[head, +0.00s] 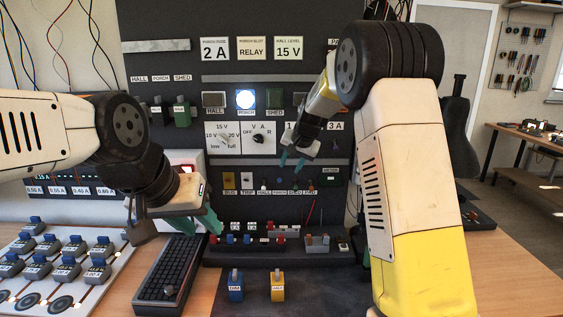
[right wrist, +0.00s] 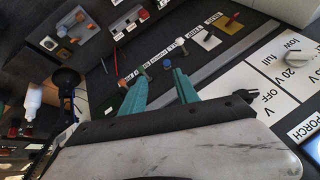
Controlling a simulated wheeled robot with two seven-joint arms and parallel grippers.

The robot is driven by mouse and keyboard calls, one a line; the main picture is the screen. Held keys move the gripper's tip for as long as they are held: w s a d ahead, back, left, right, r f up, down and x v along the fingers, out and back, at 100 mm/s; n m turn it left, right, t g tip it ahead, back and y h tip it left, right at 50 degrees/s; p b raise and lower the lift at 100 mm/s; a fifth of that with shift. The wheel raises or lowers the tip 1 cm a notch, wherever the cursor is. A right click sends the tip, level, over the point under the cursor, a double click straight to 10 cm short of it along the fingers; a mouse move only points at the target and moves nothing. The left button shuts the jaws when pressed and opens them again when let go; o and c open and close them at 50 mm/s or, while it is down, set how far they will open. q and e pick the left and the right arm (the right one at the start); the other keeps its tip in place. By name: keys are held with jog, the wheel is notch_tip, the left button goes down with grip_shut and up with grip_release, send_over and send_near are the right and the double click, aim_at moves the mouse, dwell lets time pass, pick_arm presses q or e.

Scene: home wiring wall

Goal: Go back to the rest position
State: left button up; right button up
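My left gripper (head: 202,226) hangs in front of the lower left of the dark panel, above the black keyboard (head: 171,272). Its teal fingers look apart, with nothing seen between them. My right gripper (head: 291,163) is in front of the panel, below the lit PORCH button (head: 246,99) and right of the V/A/OFF dial (head: 258,138). In the right wrist view its two teal fingers (right wrist: 162,88) are spread, with nothing between them. Small switches and coloured knobs (right wrist: 168,62) show on the panel beyond the fingertips. My right forearm hides part of the panel's right side.
A white board with several blue-grey blocks (head: 67,266) lies at left. A blue block (head: 235,286) and a yellow block (head: 277,286) stand on the dark mat (head: 325,289) in front. Terminal blocks (head: 317,242) sit on the panel's ledge.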

jog(key=s+d+r+n, duration=0.1)
jog(key=s+d+r, duration=0.2)
jog(key=s, duration=0.7)
jog(key=s+d+r+n, duration=0.1)
jog(key=s+d+r, duration=0.2)
jog(key=s, duration=0.7)
jog(key=s+d+r+n, duration=0.1)
jog(key=s+d+r, duration=0.2)
jog(key=s, duration=0.7)
jog(key=s+d+f, duration=0.1)
jog(key=s+f, duration=0.3)
jog(key=s, duration=0.6)
jog(key=shift+s+d+n, duration=0.25)
jog(key=shift+s+n, duration=0.1)
jog(key=shift+n, duration=0.05)
